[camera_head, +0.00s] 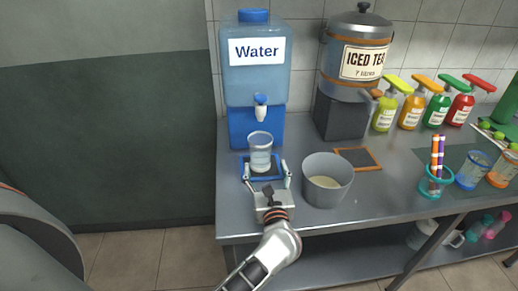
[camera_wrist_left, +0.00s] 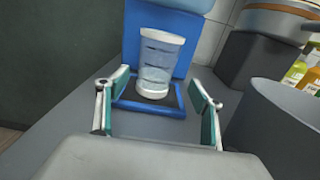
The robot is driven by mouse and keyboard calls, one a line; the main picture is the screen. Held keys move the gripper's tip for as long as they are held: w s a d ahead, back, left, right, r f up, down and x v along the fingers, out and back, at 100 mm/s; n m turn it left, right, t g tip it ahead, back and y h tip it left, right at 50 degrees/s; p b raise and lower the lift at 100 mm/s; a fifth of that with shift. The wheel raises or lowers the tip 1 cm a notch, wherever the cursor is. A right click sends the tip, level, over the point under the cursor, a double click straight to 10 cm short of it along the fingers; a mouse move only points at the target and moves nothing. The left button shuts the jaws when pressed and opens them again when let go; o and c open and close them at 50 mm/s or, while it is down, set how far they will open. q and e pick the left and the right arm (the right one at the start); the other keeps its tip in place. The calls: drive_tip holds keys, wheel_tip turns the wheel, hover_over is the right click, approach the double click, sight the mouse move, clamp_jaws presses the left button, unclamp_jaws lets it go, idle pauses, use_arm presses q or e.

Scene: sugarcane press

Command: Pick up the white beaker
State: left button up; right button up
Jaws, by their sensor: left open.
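The white beaker (camera_head: 260,152), clear-walled with a white rim and base, stands upright on the blue-framed tray (camera_head: 246,174) under the water dispenser's tap. It also shows in the left wrist view (camera_wrist_left: 156,62), ahead of the fingers. My left gripper (camera_head: 267,171) is open, with its two fingers spread on the near side of the beaker. In the left wrist view the fingers (camera_wrist_left: 158,100) flank the tray, and nothing is between them. My right gripper is not in view.
The blue water dispenser (camera_head: 255,130) stands behind the beaker. A grey bucket (camera_head: 327,180) is close to the right of my left gripper. An iced tea dispenser (camera_head: 340,112), syrup bottles (camera_head: 410,110) and a teal cup of markers (camera_head: 435,184) stand farther right.

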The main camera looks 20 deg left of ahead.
sight(262, 161)
use_arm(q)
drive_tip(key=shift+x, duration=1.15)
drive_tip(key=x, duration=0.4)
drive_tip(key=shift+s+a+p, duration=0.1)
drive_tip(key=shift+a+p, duration=0.25)
drive_tip(key=shift+w+a, duration=0.25)
drive_tip(key=shift+w, duration=0.2)
drive_tip(key=c, duration=1.3)
drive_tip(key=shift+c, duration=0.7)
drive_tip(key=shift+r, duration=0.15)
